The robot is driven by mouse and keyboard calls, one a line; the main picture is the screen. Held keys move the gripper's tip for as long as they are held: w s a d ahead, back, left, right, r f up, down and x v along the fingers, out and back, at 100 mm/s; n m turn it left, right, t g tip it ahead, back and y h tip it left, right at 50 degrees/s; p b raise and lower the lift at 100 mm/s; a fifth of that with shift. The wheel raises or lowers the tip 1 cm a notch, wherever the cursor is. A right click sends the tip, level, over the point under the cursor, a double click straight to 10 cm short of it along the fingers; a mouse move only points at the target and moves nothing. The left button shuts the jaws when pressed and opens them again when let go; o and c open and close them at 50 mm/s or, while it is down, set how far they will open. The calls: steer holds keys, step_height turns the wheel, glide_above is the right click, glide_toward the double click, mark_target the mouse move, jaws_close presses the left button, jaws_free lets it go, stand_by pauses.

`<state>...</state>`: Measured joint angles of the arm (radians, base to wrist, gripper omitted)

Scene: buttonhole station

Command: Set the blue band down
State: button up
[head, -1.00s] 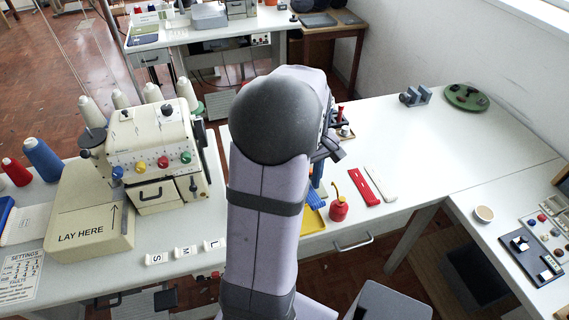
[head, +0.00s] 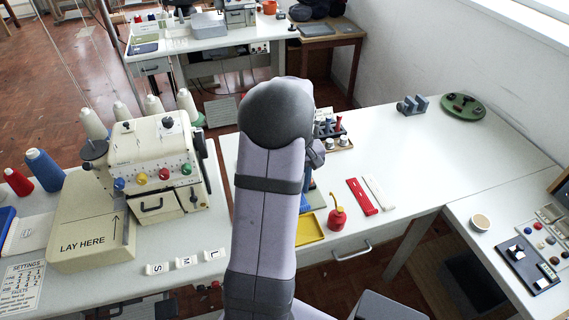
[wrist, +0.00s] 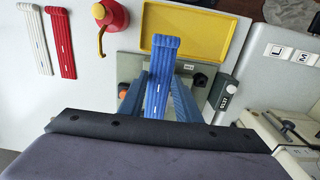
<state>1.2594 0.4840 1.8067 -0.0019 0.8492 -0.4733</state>
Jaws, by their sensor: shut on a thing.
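The blue band (wrist: 162,62) is a flat ribbed strip with small white-edged slits, seen in the wrist view. My gripper (wrist: 158,92) is shut on it, with a blue finger along each side. The band's far end sticks out past the fingers toward the yellow tray (wrist: 148,25). A grey plate (wrist: 127,68) with dark knobs lies beneath the band and fingers; I cannot tell whether the band touches it. In the head view my arm hides the gripper and most of what is around it.
A red oil can (head: 337,216) stands right of the yellow tray. A red band (head: 361,196) and a white band (head: 378,193) lie farther right. The buttonhole machine (head: 150,160) stands left of my arm. A grey labelled device (wrist: 224,98) is close to the fingers.

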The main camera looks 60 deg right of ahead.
steer(key=w+d+p, duration=0.3)
steer(key=w+d, duration=0.5)
steer(key=shift+w+d+p, duration=0.15)
steer(key=shift+p, duration=0.15)
steer(key=shift+f, duration=0.1)
step_height(320, 180, down, 2)
steer(key=shift+f+p, duration=0.15)
steer(key=shift+p, duration=0.75)
steer(key=shift+f, duration=0.5)
